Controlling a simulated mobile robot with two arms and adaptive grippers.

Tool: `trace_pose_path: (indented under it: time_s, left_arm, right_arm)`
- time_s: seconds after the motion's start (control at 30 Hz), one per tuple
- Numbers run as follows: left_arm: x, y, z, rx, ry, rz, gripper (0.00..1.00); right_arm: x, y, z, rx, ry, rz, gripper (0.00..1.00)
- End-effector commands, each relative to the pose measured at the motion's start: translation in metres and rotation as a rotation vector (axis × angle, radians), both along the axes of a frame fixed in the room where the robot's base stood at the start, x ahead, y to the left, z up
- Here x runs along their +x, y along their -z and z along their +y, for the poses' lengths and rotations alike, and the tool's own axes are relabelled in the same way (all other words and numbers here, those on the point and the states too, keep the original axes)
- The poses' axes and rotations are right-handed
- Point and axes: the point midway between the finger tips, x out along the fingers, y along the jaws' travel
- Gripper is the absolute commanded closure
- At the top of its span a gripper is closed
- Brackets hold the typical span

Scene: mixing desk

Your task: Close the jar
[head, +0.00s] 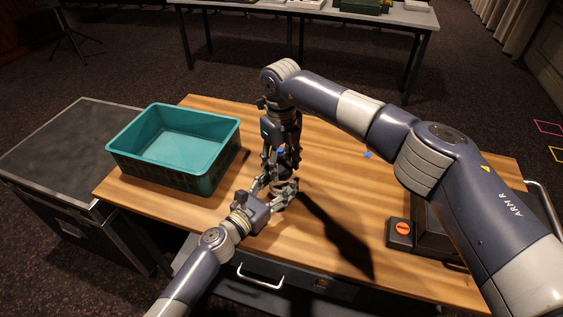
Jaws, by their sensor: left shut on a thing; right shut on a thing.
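The jar (271,184) stands on the wooden desk near its middle, mostly hidden by my two grippers. My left gripper (280,190) comes in low from the front and is shut around the jar's body. My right gripper (281,165) points straight down from above, directly over the jar, and is shut on the lid at its top. The lid is hidden between the fingers, so I cannot tell how it sits on the jar.
A teal open bin (226,160), empty, stands on the left of the wooden desk (335,235). A dark box with an orange-red knob (403,228) is at the right. A small blue mark (367,154) lies on the desk. A black case (60,145) stands left of the desk.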

Motion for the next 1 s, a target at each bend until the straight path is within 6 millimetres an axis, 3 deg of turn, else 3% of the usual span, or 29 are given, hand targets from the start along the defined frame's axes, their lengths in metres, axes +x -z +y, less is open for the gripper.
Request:
trace_pose_path:
  time_s: [0.17, 0.2, 0.3, 0.7, 0.87, 1.0]
  left_arm:
    - [0.000, 0.000, 0.000, -0.001, 0.000, 0.001, 1.00]
    - [0.000, 0.000, 0.000, -0.001, 0.000, 0.001, 1.00]
    - [0.000, 0.000, 0.000, -0.001, 0.000, 0.001, 1.00]
    - [0.000, 0.000, 0.000, 0.000, 0.000, 0.000, 1.00]
    - [0.000, 0.000, 0.000, 0.000, 0.000, 0.000, 1.00]
    - [0.000, 0.000, 0.000, 0.001, 0.000, 0.001, 1.00]
  right_arm:
    - [0.000, 0.000, 0.000, 0.000, 0.029, 0.001, 0.83]
    - [0.000, 0.000, 0.000, 0.000, 0.029, 0.001, 0.48]
    - [0.000, 0.000, 0.000, 0.001, 0.028, 0.001, 0.31]
    - [0.000, -0.005, 0.000, 0.001, 0.026, -0.002, 0.31]
    - [0.001, -0.028, 0.000, 0.001, 0.027, -0.003, 0.31]
    - [0.001, -0.059, 0.001, 0.002, 0.028, -0.005, 0.31]
